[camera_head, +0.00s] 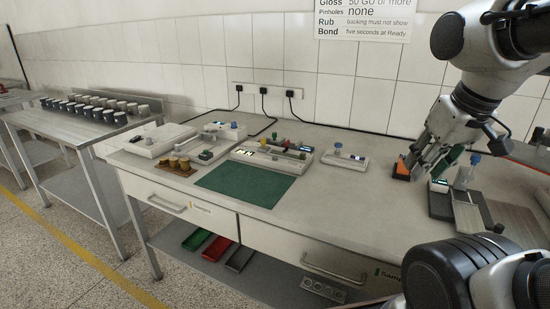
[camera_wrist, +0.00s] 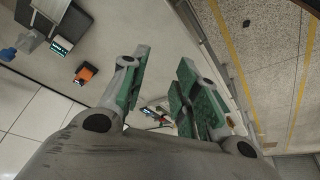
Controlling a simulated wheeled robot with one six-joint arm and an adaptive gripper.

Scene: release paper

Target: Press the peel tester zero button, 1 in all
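My gripper (camera_head: 426,163) is over the right part of the grey bench. In the wrist view, its two green-padded fingers (camera_wrist: 165,58) are apart with nothing between them. A long pale instrument (camera_head: 270,156) with a lit display and red and green knobs stands at mid-bench. A smaller pale one (camera_head: 345,160) with a blue knob is to its right. A dark-based instrument (camera_head: 440,206) with a display and a blue-topped post stands right of my gripper; its display (camera_wrist: 62,46) shows in the wrist view. I cannot tell which is the peel tester, nor make out its zero button.
An orange-and-dark block (camera_head: 402,169) is just left of my gripper; it also shows in the wrist view (camera_wrist: 86,72). A green mat (camera_head: 245,184) lies at the front. A white instrument (camera_head: 152,141) and gold-coloured pieces stand left.

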